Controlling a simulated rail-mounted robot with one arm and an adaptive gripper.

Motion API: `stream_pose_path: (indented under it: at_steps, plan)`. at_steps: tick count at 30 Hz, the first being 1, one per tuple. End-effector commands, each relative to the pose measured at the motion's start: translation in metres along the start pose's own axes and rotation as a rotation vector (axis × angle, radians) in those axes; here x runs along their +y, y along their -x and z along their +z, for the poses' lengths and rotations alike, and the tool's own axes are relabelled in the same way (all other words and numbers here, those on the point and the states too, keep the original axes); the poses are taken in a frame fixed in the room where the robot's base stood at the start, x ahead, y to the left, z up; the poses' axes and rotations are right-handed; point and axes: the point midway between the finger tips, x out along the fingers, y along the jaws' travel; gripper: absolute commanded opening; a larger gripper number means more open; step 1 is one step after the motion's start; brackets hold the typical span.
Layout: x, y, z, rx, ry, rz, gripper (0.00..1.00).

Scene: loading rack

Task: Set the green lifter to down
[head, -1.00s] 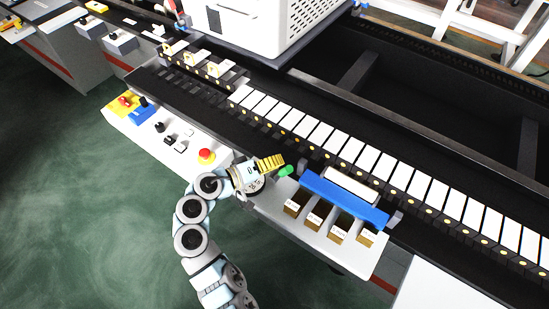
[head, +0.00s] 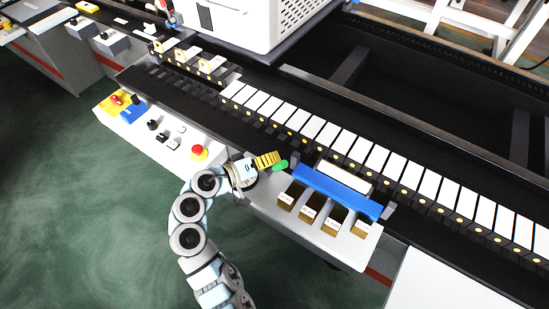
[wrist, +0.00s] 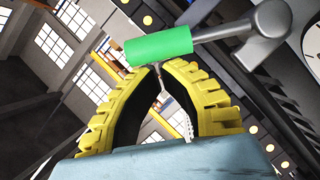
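The green lifter (head: 280,166) shows in the head view as a small green handle just left of the blue bar. In the wrist view the lifter (wrist: 158,46) is a green cylinder on a grey metal lever running to the upper right. My gripper (head: 278,158) has yellow ribbed fingers and is beside the handle. In the wrist view the tips of my gripper (wrist: 160,67) are drawn together just below the handle in the picture, with nothing between them. I cannot tell whether the tips touch the handle.
The blue bar (head: 336,191) spans the white shelf with several brown slots right of my gripper. A control panel with a red button (head: 199,152) is to the left. A rack of white slides (head: 310,127) runs behind. The green floor (head: 70,210) in front is clear.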

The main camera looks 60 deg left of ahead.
Motion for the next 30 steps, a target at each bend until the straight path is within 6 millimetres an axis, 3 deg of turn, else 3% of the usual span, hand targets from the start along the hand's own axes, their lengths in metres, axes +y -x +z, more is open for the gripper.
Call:
stream_pose_path:
  at_steps: [11,21,30]
  plan:
    - [0.007,0.005,-0.033,-0.013,-0.008,0.008,0.0]
    - [0.005,0.068,-0.032,-0.011,-0.003,0.006,0.0]
    - [0.005,0.099,-0.032,-0.013,-0.005,0.007,0.0]
